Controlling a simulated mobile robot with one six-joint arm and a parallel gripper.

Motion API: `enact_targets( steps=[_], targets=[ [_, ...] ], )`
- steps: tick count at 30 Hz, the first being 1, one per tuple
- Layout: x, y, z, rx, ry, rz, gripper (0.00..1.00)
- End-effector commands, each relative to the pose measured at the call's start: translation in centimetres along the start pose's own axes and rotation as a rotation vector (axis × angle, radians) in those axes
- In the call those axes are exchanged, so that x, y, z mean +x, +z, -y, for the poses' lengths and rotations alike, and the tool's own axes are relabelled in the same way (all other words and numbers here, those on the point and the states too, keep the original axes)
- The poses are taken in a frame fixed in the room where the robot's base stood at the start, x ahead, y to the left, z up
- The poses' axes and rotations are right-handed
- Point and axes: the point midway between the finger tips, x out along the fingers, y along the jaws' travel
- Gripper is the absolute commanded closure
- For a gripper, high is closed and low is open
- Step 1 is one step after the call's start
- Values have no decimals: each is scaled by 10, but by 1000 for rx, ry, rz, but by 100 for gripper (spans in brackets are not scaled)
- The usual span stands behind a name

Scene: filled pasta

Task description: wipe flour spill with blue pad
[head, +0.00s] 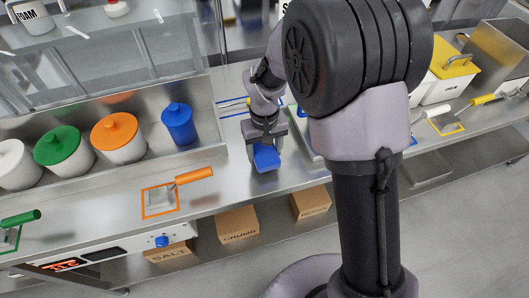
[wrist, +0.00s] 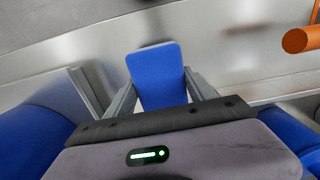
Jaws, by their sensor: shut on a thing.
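My gripper (head: 265,151) is shut on a blue pad (head: 266,159) over the steel counter, left of my arm. In the wrist view the pad (wrist: 157,76) stands out between the two fingers, its far end beyond them. I cannot tell whether the pad touches the counter (head: 224,170). I cannot make out any flour spill for sure in either view. Part of the counter is hidden by my arm.
A scraper with an orange handle (head: 195,175) lies left of the pad; its handle (wrist: 303,39) shows in the wrist view. Blue (head: 179,125), orange (head: 118,137) and green-lidded (head: 63,147) containers stand behind. Boxes (head: 237,224) sit below the counter.

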Motion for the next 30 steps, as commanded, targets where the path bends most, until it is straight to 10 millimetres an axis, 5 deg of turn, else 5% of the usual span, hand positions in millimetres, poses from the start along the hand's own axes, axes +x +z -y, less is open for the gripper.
enact_targets(
  steps=[15, 30],
  targets=[
    [-48, -2, 0, 4, 0, -2, 75],
    [-48, -2, 0, 5, 0, -2, 75]
  ],
)
